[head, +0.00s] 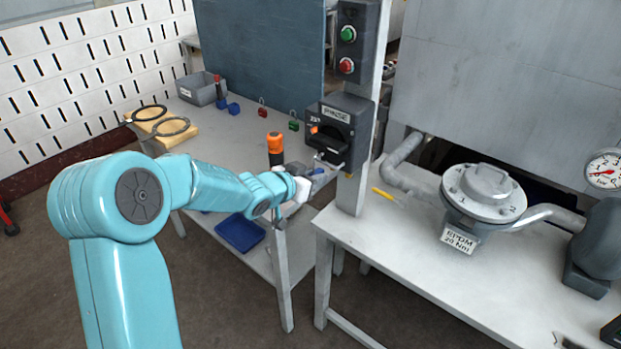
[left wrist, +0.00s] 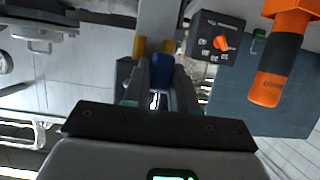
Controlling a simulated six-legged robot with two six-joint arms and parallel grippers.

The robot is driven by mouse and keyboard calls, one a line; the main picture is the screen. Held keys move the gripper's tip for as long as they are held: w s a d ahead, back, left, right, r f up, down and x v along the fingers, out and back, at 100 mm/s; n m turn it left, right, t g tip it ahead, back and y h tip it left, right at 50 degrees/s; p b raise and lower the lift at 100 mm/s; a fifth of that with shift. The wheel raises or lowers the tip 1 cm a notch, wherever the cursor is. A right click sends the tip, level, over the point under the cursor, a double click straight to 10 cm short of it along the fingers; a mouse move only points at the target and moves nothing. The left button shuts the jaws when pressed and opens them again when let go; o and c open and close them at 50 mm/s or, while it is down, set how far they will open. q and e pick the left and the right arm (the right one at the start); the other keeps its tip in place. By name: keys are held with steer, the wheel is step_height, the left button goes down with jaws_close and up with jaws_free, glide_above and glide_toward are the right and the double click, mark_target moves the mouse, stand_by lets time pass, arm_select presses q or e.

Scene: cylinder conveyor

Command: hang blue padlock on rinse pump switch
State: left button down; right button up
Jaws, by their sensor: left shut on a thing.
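The rinse switch (head: 336,135) is a dark box with an orange-marked black handle, fixed to a grey post. My left gripper (head: 318,176) is just below and in front of it, shut on the blue padlock (head: 317,171), which is small and partly hidden by the fingers. In the left wrist view the blue padlock (left wrist: 162,72) sits between the fingertips of my left gripper (left wrist: 160,85). A dark box with an orange knob (left wrist: 221,43) shows there, apart from the padlock. I cannot tell whether the padlock touches the switch. My right gripper is not in view.
An orange-and-black tool (head: 276,147) stands close behind my left wrist. A red padlock (head: 262,107), a green padlock (head: 294,125) and a grey bin (head: 202,89) are farther back. A round-lidded housing (head: 484,187) and a yellow pen-like item (head: 384,195) are on the right bench.

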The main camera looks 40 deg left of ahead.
arm_select(q)
steer(key=shift+w+d, duration=0.1)
steer(key=shift+w, duration=1.1)
steer(key=shift+p, duration=0.3)
steer(key=shift+f, duration=0.15)
steer(key=shift+f+b, duration=1.3)
steer(key=c, duration=0.8)
jaws_free()
